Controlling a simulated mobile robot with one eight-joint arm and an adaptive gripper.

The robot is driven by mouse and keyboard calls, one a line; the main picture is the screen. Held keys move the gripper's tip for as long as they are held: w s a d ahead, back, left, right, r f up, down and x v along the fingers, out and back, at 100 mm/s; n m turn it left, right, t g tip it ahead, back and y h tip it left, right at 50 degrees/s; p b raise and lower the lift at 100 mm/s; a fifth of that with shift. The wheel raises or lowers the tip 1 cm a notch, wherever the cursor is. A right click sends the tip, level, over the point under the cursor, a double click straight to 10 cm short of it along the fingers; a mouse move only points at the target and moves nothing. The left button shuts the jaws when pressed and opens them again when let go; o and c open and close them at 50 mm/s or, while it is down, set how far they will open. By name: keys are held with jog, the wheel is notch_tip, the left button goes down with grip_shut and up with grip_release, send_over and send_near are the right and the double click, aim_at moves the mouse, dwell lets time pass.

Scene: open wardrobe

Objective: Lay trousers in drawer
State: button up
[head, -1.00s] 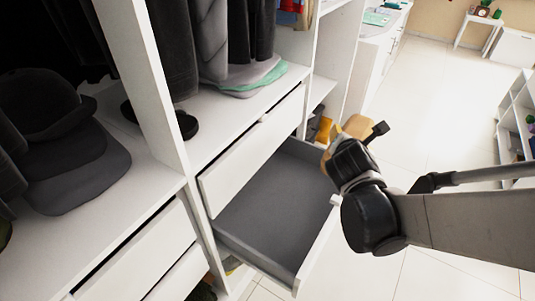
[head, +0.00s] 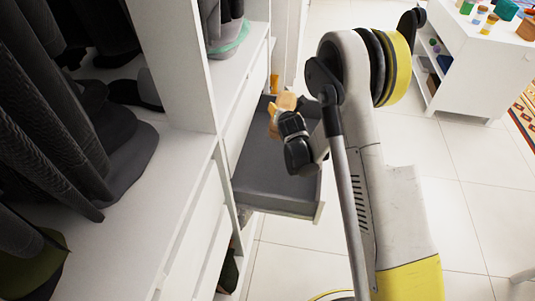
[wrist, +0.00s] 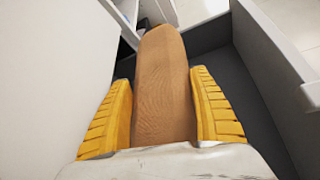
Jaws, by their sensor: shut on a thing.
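The trousers look like a narrow folded bundle of orange-brown cloth (wrist: 163,85). In the wrist view they stick out lengthwise between the two yellow fingers of my gripper (wrist: 162,100), which is shut on them. In the head view the tan bundle (head: 287,100) and my gripper (head: 277,113) appear over the far part of the open drawer. The drawer (head: 262,180) is pulled out and its dark grey floor looks empty where visible. The wrist view shows part of its dark floor (wrist: 255,110) on the right. My arm hides part of the drawer, and the height of the bundle above it is unclear.
A white closed drawer front (wrist: 45,70) stands close on the left of the gripper in the wrist view. Dark clothes (head: 55,100) hang above the wardrobe shelf (head: 165,185) at left. Tiled floor (head: 440,190) is clear at right, before a white cabinet (head: 480,75).

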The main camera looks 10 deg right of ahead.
jog(key=b, duration=0.3)
send_over(269, 141)
jog(key=s+d, duration=0.3)
jog(key=d, duration=0.2)
notch_tip(269, 141, down, 12)
jog(key=shift+w+r, duration=0.15)
notch_tip(269, 141, down, 4)
jog(key=shift+r+b, duration=0.1)
jog(key=shift+b, duration=0.7)
jog(key=shift+r, duration=0.1)
jog(key=o, duration=1.3)
jog(key=shift+c, duration=0.2)
